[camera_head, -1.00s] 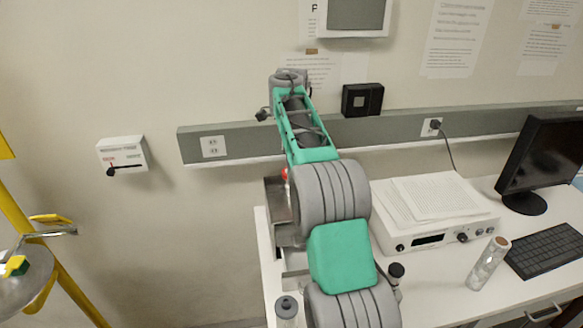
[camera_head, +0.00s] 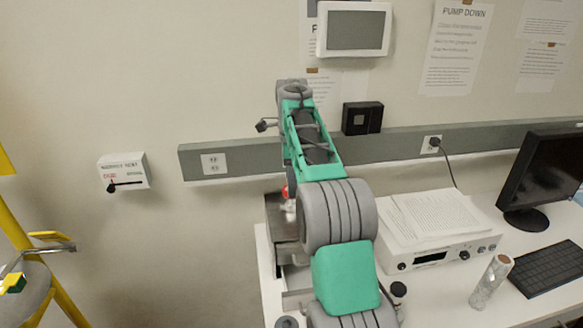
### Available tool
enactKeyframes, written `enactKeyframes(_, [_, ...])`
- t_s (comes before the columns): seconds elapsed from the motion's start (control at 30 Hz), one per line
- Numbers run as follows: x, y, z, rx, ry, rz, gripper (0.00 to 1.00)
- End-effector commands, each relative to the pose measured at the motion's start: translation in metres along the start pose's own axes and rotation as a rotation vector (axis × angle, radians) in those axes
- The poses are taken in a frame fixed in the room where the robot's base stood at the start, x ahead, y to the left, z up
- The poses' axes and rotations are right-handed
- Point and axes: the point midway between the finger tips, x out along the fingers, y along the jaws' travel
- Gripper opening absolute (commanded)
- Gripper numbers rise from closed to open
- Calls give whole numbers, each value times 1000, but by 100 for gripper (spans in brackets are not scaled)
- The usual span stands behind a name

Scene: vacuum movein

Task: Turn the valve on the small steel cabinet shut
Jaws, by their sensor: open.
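The small steel cabinet (camera_head: 284,230) is the grey metal box on the left end of the white bench, partly covered by my arm. A red round part (camera_head: 285,192) with something white just below it shows at the cabinet's upper right, close beside my arm. It may belong to the valve; its setting cannot be made out. My green and grey arm reaches up from the bottom and passes in front of the cabinet. Its far end bends over near the wall rail. My gripper's fingers are hidden behind the arm.
A white wall box (camera_head: 124,172) with a black lever is at left. A yellow frame (camera_head: 35,265) stands at far left.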

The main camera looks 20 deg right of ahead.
Motion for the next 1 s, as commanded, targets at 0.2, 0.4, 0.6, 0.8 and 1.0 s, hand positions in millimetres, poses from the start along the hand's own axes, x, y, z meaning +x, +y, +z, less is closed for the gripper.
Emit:
enactKeyframes(0.2, [-39,-1,0,0,4,-2,70])
enactKeyframes(0.4, [-56,0,0,0,4,0,70])
enactKeyframes(0.6, [-58,1,0,0,4,1,70])
enactKeyframes(0.8, [-58,1,0,0,4,0,70])
enactKeyframes(1.0, [-69,17,10,-163,2,-37,70])
